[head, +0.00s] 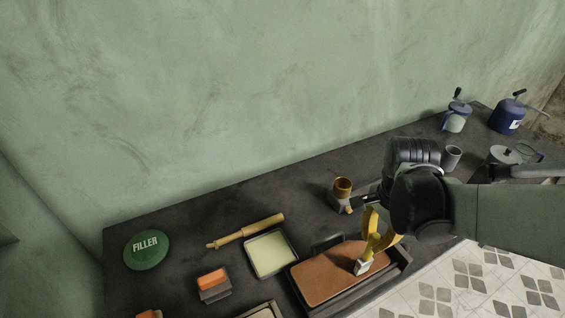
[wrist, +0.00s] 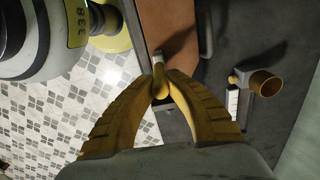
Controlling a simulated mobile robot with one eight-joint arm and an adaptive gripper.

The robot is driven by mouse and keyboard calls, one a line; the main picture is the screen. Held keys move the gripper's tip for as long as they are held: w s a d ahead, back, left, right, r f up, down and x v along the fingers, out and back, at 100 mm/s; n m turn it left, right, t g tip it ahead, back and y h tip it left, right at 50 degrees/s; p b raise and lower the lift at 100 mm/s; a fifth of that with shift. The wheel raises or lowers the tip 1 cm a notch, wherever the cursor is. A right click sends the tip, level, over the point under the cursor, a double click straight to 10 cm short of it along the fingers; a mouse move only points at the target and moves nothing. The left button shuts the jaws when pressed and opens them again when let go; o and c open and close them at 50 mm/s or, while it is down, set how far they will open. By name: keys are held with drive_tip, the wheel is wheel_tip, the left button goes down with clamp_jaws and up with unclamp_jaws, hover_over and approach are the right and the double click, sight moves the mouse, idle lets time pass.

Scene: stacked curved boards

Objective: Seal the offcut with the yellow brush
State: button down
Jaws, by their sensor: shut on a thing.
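The offcut is a flat reddish-brown board (head: 322,281) lying in a dark shallow frame on the bench. It also shows at the top of the wrist view (wrist: 172,22). My gripper (head: 374,236) has yellow fingers and is over the board's right part. In the wrist view its fingertips (wrist: 160,82) are shut on the yellow brush (wrist: 161,92). The brush's pale ferrule (head: 362,267) points down at the board, at or very near its surface. The bristle tips are hard to make out, so contact is not certain. My fingers hide much of the handle.
A tray with a pale yellow pad (head: 270,254), a wooden roller-like tool (head: 246,232), an orange-topped block (head: 213,281) and a green FILLER lid (head: 147,250) lie left. A brown cup (head: 342,186) stands behind the gripper. Pots (head: 508,115) stand at the far right.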

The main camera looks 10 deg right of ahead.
drive_tip(key=shift+s+a, duration=0.25)
drive_tip(key=shift+a, duration=0.5)
drive_tip(key=shift+s+a, duration=0.2)
drive_tip(key=shift+a, duration=0.6)
drive_tip(key=shift+s+a+r+p, duration=0.1)
drive_tip(key=shift+s+a+p, duration=0.15)
drive_tip(key=shift+a, duration=0.5)
drive_tip(key=shift+s+a+p, duration=0.2)
drive_tip(key=shift+a+p, duration=0.05)
drive_tip(key=shift+a, duration=0.45)
drive_tip(key=shift+s+a, duration=0.25)
drive_tip(key=shift+a, duration=0.55)
drive_tip(key=shift+s+a, duration=0.2)
drive_tip(key=shift+a, duration=0.65)
drive_tip(key=shift+s+a, duration=0.25)
drive_tip(key=shift+a, duration=0.5)
drive_tip(key=shift+s+a, duration=0.2)
drive_tip(key=shift+a, duration=0.5)
